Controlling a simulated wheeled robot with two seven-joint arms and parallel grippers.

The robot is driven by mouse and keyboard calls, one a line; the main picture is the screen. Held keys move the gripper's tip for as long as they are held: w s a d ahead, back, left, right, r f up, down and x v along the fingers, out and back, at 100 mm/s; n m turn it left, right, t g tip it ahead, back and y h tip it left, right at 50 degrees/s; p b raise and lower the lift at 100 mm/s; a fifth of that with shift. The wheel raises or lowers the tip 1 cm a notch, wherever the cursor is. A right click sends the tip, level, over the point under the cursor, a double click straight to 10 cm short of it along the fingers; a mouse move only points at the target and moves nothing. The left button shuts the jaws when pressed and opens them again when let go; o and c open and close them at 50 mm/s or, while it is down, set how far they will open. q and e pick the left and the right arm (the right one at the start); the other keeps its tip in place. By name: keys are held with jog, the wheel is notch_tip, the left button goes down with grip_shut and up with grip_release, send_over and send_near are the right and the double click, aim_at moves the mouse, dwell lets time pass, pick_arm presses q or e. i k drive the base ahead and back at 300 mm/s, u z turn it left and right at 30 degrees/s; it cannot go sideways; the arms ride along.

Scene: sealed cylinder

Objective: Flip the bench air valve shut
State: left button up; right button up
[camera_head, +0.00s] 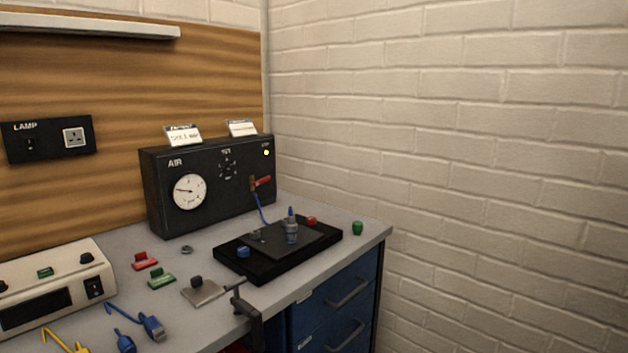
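The black air panel (160,215) stands at the back of the bench, marked AIR, with a round white gauge (189,191). The air valve's red lever (262,181) sticks out from the lower right of the panel face, pointing right and slightly up. A blue hose (260,207) runs down from the valve towards a black tray. Neither of my grippers shows in this view.
The black tray (231,261) holds a small blue-grey cylinder (291,230) and small coloured parts. A black clamp (246,307) sits at the bench's front edge. A cream instrument box (60,268) and blue connectors (148,322) lie at left. Blue drawers (340,300) are below.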

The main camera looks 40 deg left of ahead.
aim_at(266, 179)
jog(key=z, duration=0.05)
jog(key=i, duration=0.65)
jog(key=u, duration=1.25)
jog(key=i, duration=0.25)
jog(key=u, duration=3.5)
jog(key=k, duration=0.2)
jog(key=z, duration=0.3)
